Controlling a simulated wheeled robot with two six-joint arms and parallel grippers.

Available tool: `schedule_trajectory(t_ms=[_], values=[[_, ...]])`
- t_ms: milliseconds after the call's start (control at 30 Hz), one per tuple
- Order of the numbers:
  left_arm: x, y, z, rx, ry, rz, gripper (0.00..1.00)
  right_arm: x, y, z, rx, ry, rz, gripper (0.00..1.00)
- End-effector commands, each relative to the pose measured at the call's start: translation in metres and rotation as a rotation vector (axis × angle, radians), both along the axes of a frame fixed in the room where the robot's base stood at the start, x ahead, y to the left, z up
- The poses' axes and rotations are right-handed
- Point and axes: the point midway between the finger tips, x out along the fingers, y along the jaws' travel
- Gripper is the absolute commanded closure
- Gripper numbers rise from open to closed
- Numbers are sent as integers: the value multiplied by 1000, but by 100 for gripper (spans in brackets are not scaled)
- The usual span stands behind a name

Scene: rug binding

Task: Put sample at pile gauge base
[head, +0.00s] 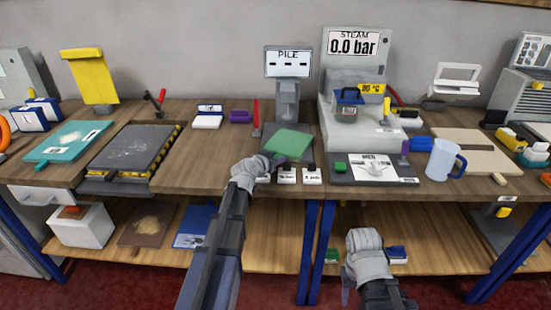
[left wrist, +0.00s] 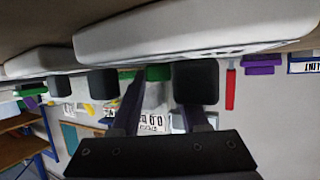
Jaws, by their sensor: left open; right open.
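The pile gauge (head: 288,62) stands at the back of the bench with a display marked PILE. A flat green sample (head: 291,144) lies at the dark base of the gauge, in front of its column. It looks slightly askew; I cannot tell if it lies fully flat. My left gripper (head: 270,163) is open, close to the sample's near left corner; whether they touch is unclear. In the left wrist view its open fingers (left wrist: 165,88) show, with a green patch beyond them. My right gripper (head: 364,240) is open and empty, low in front of the bench.
Several white labelled blocks (head: 287,176) line the front of the gauge base. A red-handled tool (head: 256,115) stands to its left. Bare wood lies left of the gauge (head: 205,160).

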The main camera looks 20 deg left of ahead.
Motion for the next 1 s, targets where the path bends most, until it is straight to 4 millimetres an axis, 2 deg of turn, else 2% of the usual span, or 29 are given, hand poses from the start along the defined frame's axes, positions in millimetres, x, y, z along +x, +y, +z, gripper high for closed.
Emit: schedule_trajectory(t_ms=[67, 400, 600, 800, 1000], values=[[-2, 0, 5, 0, 0, 0, 56, 0, 0, 5, 0, 0, 0, 50], [-66, 6, 32, 0, 0, 2, 56, 0, 0, 32, 0, 0, 0, 50], [-95, 10, 43, -1, 0, 1, 56, 0, 0, 43, 0, 0, -1, 50], [-109, 12, 48, 0, 0, 1, 56, 0, 0, 48, 0, 0, -1, 50], [-110, 13, 48, 0, 0, 0, 56, 0, 0, 48, 0, 0, -1, 50]])
